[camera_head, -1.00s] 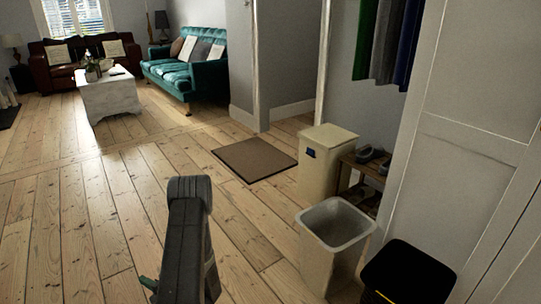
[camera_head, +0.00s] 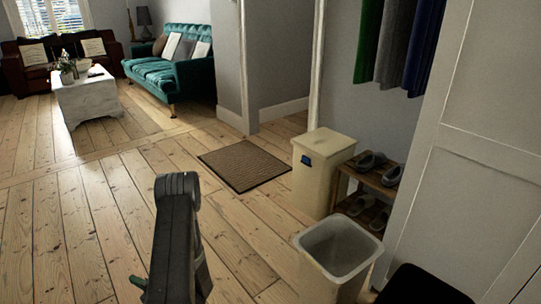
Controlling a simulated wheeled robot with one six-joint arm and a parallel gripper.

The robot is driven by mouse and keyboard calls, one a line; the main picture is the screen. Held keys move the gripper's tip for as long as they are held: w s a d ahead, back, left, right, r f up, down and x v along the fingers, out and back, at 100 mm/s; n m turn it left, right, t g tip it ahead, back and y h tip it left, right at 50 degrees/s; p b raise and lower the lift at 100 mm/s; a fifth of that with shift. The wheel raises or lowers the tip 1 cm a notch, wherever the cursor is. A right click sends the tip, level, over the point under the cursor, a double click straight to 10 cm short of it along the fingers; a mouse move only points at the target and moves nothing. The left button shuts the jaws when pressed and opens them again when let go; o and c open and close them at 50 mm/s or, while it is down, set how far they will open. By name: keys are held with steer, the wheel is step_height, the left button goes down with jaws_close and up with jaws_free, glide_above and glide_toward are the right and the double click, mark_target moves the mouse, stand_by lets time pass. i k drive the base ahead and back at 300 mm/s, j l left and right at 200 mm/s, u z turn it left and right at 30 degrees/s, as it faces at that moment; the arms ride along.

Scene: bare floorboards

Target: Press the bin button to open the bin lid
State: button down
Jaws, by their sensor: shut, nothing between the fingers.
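A tall cream bin (camera_head: 322,178) with a flat top that looks shut stands by the wall, right of centre. A small dark blue patch (camera_head: 306,161) is on its upper front; I cannot tell whether it is a button. In front of it stands an open-topped cream bin (camera_head: 338,262) with a pale grey rim, empty as far as I can see. A black bin-like object (camera_head: 422,287) is cut off at the bottom right. My grey arm rises from the bottom edge, left of the bins and apart from them. Its gripper does not show.
A wooden shoe rack (camera_head: 375,178) with shoes stands right of the tall bin. A brown mat (camera_head: 244,165) lies to its left. A white panelled door (camera_head: 480,150) fills the right side. Floorboards are clear at left; a teal sofa (camera_head: 172,68) and white table (camera_head: 88,98) stand far back.

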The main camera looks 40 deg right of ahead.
mark_target(305, 159)
steer(key=i+l, duration=0.8)
steer(key=i+l+z, duration=0.1)
steer(key=i+l, duration=0.65)
steer(key=i, duration=0.25)
steer(key=z, duration=2.35)
